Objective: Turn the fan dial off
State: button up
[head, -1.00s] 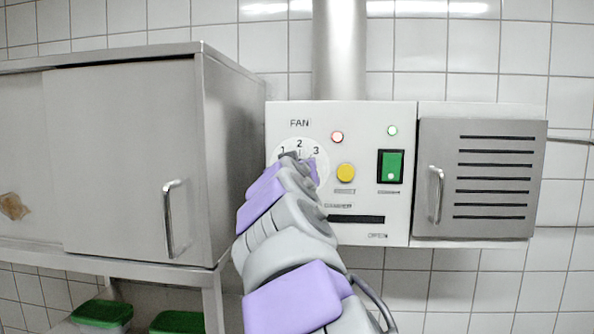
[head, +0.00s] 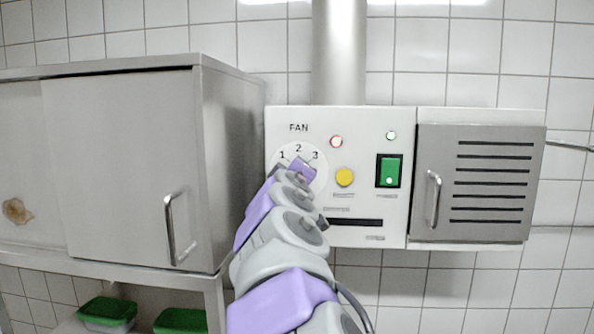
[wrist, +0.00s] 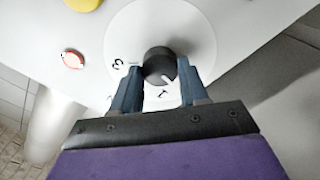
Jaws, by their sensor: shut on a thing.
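The fan dial (head: 292,150) is a white disc marked 1, 2 and 3 under the word FAN, on the left of the white control panel. In the head view my purple gripper covers its middle. In the wrist view its black round knob (wrist: 158,64) sits between the two blue-grey fingers of my gripper (wrist: 160,80), which is shut on it. The knob's white pointer line points down and slightly right in that view, near a partly hidden numeral. The 3 shows at the left finger.
The panel (head: 395,225) also carries a red light, a green light, a yellow button (head: 345,177) and a green switch (head: 389,170). A slatted metal door (head: 480,190) is to the right. A steel cabinet (head: 130,160) stands close on the left of my arm.

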jog(key=shift+f+n, duration=0.15)
jog(key=shift+n, duration=0.25)
jog(key=o, duration=0.7)
jog(key=shift+c, duration=0.2)
jog(key=o, duration=0.4)
jog(key=shift+a, duration=0.35)
jog(key=shift+s+d, duration=0.1)
jog(key=shift+d, duration=0.05)
